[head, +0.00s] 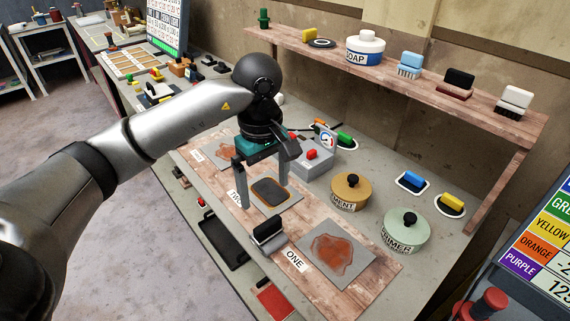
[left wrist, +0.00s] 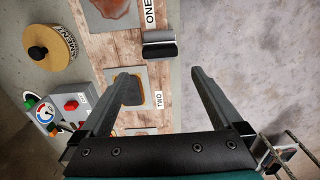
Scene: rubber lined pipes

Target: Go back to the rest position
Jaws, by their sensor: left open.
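My left arm reaches in from the left of the head view over the workbench (head: 390,175). Its gripper (head: 262,188) is open and empty, pointing down above the middle plate, a grey plate with a dark orange-edged patch (head: 271,190). In the left wrist view my left gripper (left wrist: 163,77) has its fingers spread with nothing between them. The same plate (left wrist: 141,90), next to the label TWO, shows below and between the fingers. My right gripper is in neither view.
A black and grey block (head: 268,232) stands near the bench's front edge. The plate by label ONE (head: 369,258) bears a reddish patch. Cement (head: 350,190) and primer (head: 405,230) pots, a grey gauge box (head: 318,165) and a shelf (head: 400,85) with brushes stand behind.

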